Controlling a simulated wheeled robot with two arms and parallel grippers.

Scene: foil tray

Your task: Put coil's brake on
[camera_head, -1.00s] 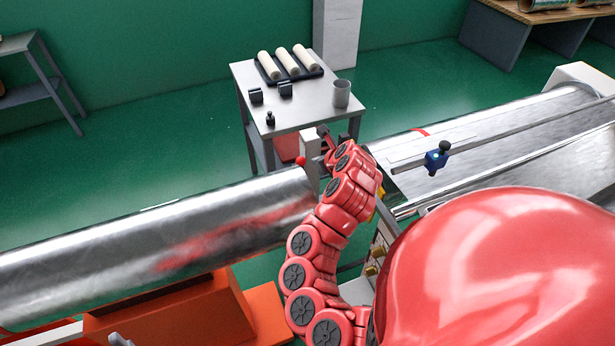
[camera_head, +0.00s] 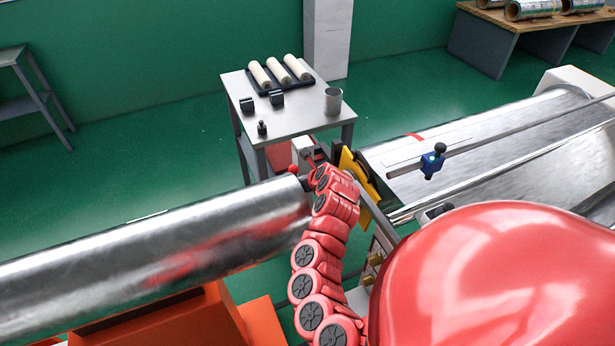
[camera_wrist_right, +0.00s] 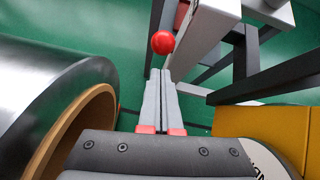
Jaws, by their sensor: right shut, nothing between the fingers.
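The coil (camera_head: 150,235) is a large silver roll lying across the left of the head view. Its end with a brown core ring (camera_wrist_right: 72,132) shows at the left of the right wrist view. A red ball knob (camera_head: 293,169) is just beyond the coil's right end, and it also shows in the right wrist view (camera_wrist_right: 163,42). My right gripper (camera_wrist_right: 161,72) is shut and empty, its fingertips appearing just below the knob with a small visible gap. The wrist largely hides this gripper in the head view. The knob's lever is not clearly visible. My left gripper is out of view.
A pale post (camera_wrist_right: 208,28) stands close beside the knob. A yellow panel (camera_head: 358,178) is right of my wrist. A side table (camera_head: 300,118) with white rolls and a cup stands behind. An orange stand (camera_head: 190,322) is under the coil.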

